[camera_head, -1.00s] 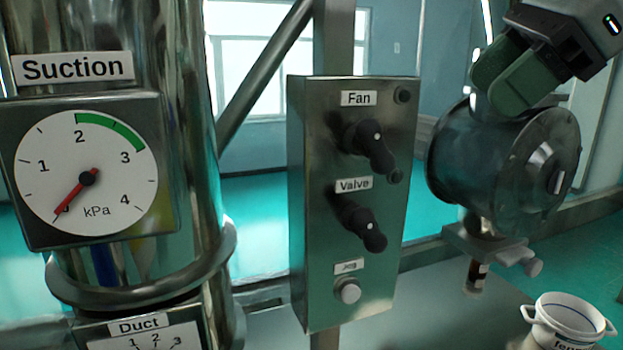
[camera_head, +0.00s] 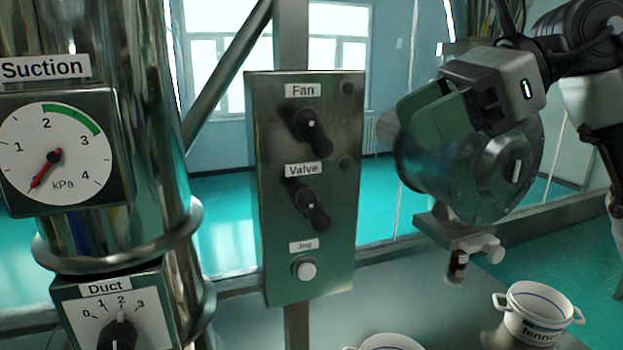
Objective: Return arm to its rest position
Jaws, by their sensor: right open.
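My right gripper (camera_head: 432,118) is at the upper right of the head view, its green finger pads in front of the round metal and glass drum (camera_head: 490,170). It is open, and I see nothing held in it. My right arm comes in from the top right corner. My left gripper is not in view. The control panel (camera_head: 306,225) with the Fan knob (camera_head: 312,132), Valve knob (camera_head: 308,205) and Jog button (camera_head: 305,269) stands left of the gripper, apart from it.
A suction gauge (camera_head: 58,155) with its needle at the low end and a Duct dial (camera_head: 119,330) are on the left. A white pot (camera_head: 540,312) labelled in part "fenne" stands at lower right. Another white rim (camera_head: 390,343) shows at the bottom edge. A small brown vial (camera_head: 456,267) hangs below the drum.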

